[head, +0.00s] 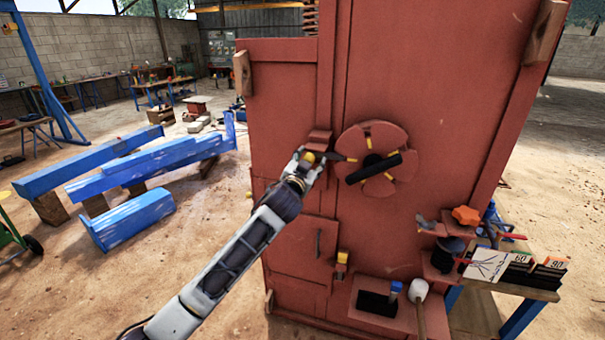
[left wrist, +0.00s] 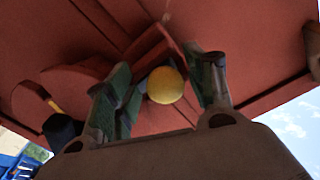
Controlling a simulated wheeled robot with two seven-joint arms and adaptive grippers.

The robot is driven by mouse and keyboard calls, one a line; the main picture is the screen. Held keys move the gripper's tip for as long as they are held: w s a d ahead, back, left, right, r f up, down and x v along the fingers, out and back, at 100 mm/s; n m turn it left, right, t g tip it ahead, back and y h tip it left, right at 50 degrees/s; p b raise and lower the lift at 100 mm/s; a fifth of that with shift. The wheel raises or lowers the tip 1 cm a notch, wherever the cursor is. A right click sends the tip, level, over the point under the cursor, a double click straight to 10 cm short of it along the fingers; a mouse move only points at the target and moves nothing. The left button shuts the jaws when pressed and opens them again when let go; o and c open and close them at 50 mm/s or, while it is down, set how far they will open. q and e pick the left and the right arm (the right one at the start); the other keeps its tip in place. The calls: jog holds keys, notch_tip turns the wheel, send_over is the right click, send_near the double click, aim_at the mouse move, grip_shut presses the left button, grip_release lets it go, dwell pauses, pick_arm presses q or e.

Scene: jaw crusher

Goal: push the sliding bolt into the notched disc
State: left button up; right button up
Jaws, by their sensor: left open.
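The notched disc (head: 399,138) is a red wheel with yellow marks and a black bar across it, mounted on the front of the red machine. To its left is a small red bracket (head: 320,137). The sliding bolt shows as a round yellow knob (head: 309,158) below this bracket; the rest of the bolt is mostly hidden. My left gripper (head: 318,163) is at the knob, just left of the disc. In the left wrist view the knob (left wrist: 165,85) appears between the two spread fingers of the open gripper (left wrist: 163,66). I cannot tell whether a finger touches it. My right gripper is out of view.
The red crusher body (head: 430,90) fills the middle. A low shelf with a black pad (head: 378,303) and a white-headed mallet (head: 418,289) is below. An orange knob (head: 466,215) is at right. Blue beams (head: 130,219) lie on the left, with open floor around them.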

pick_arm(q)
jog(key=v, duration=1.1)
jog(key=shift+s, duration=0.35)
dwell(0.5)
